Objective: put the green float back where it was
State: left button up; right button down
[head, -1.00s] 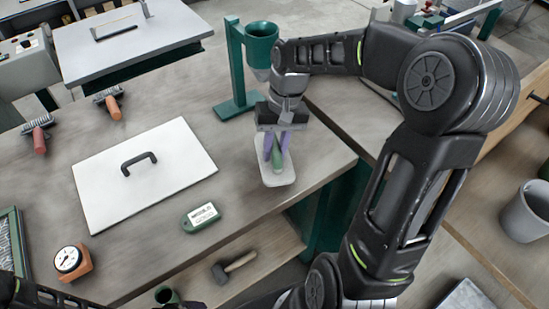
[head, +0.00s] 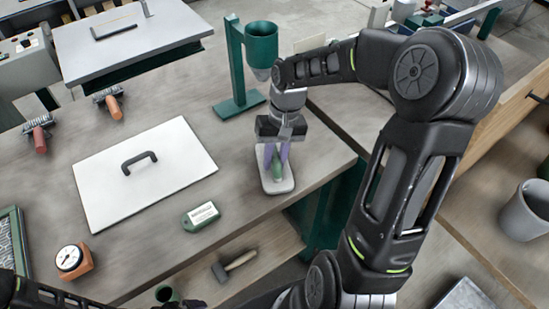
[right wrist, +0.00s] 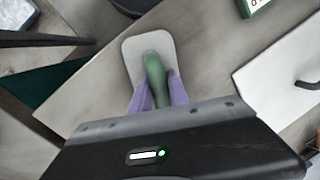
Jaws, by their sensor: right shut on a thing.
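The green float has a pale grey rounded plate (head: 279,187) and a green handle (head: 277,168). It lies at the right part of the workbench, close to the bench edge. My right gripper (head: 276,155) points down over it, with purple fingers on both sides of the handle, shut on it. In the right wrist view the handle (right wrist: 157,80) runs between the purple fingers (right wrist: 158,95), with the plate (right wrist: 138,47) below. I cannot tell whether the plate touches the bench. My left gripper cannot be made out; only part of my left arm shows at the lower left.
A green stand with a funnel cup (head: 261,45) is just behind my right gripper. A white board with a black handle (head: 145,172) and a green label tag (head: 201,217) lie to the left. A mallet (head: 235,265) lies on the lower shelf. Bare bench separates board and float.

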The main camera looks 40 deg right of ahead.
jog(key=c, duration=1.3)
grip_release()
jog(key=shift+o, duration=0.2)
jog(key=shift+r, duration=0.1)
notch_tip(320, 180, up, 12)
jog(key=d, duration=0.2)
jog(key=shift+d+b, duration=0.15)
jog(key=shift+b, duration=0.15)
jog(key=shift+w, duration=0.1)
